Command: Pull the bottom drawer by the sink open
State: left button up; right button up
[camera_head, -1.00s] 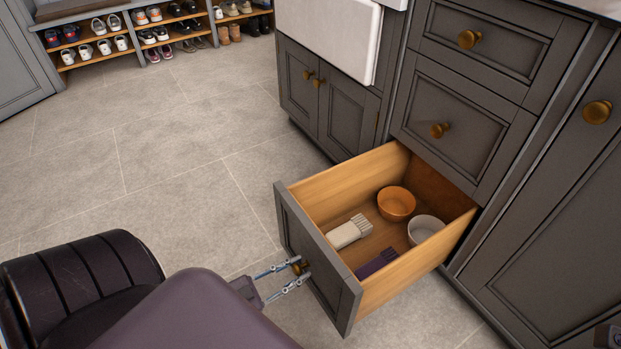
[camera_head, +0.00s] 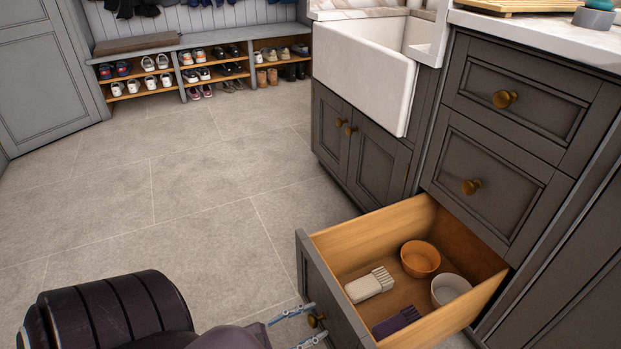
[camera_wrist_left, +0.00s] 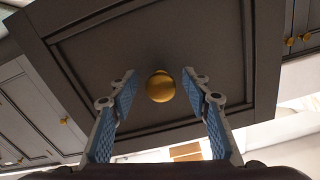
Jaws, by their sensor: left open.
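The bottom drawer (camera_head: 322,295) by the sink is pulled well out of the grey cabinet, its wooden inside showing. It holds a white brush (camera_head: 369,285), a purple brush (camera_head: 397,321), an orange bowl (camera_head: 420,259) and a white bowl (camera_head: 450,290). Its brass knob (camera_head: 316,320) is on the front panel. My left gripper (camera_head: 306,325) is open in front of that panel. In the left wrist view the knob (camera_wrist_left: 161,87) is ahead of the open left fingers (camera_wrist_left: 163,93), with a gap on each side. My right gripper is not in view.
The white sink (camera_head: 362,76) stands over a two-door cabinet. Two closed drawers (camera_head: 485,185) are above the open one. A shoe bench (camera_head: 190,72) is at the back. The tiled floor (camera_head: 170,200) to the left is clear.

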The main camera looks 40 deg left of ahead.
pick_arm(q)
jog(key=v, duration=1.2)
dwell(0.3)
